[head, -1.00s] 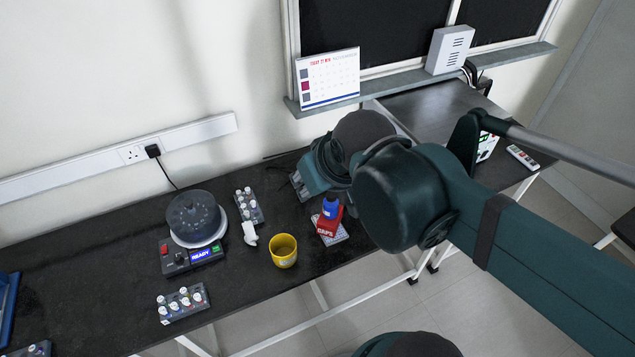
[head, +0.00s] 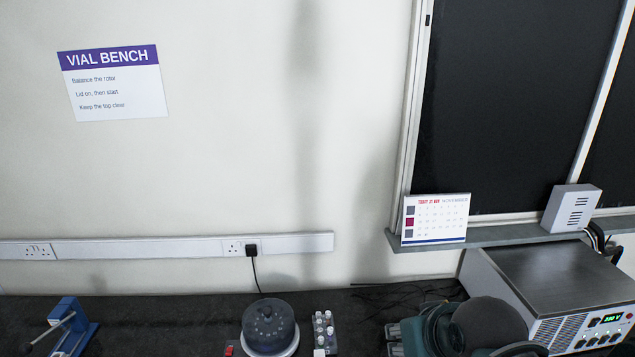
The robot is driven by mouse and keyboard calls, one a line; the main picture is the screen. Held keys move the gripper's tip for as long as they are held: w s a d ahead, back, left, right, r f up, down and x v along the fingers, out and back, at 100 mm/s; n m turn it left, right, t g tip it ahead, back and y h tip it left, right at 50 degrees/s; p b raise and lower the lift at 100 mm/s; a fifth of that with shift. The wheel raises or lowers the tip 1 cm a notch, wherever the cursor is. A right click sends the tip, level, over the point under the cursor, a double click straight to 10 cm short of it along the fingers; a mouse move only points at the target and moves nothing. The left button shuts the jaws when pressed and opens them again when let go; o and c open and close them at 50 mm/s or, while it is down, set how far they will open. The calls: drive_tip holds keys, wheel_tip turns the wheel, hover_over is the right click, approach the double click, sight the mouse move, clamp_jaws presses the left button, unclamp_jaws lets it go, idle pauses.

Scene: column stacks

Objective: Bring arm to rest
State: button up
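My arm (head: 490,325) shows at the bottom right of the head view, in front of the grey power supply box. Its dark green links are cut off by the lower edge. My gripper is not clearly in view. The centrifuge (head: 269,326), with its dark clear lid on, stands on the black bench (head: 180,307) at the bottom middle. A grey rack of white-capped vials (head: 324,332) stands just right of it.
A blue device (head: 73,328) stands at the bench's left. The power supply (head: 555,285) with a lit green display is at the right. A calendar (head: 436,219) and a grey vented box (head: 571,209) are on the ledge. A sign (head: 113,82) hangs on the wall.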

drive_tip(key=shift+f+b, duration=0.7)
drive_tip(key=shift+f, duration=0.4)
idle(0.4)
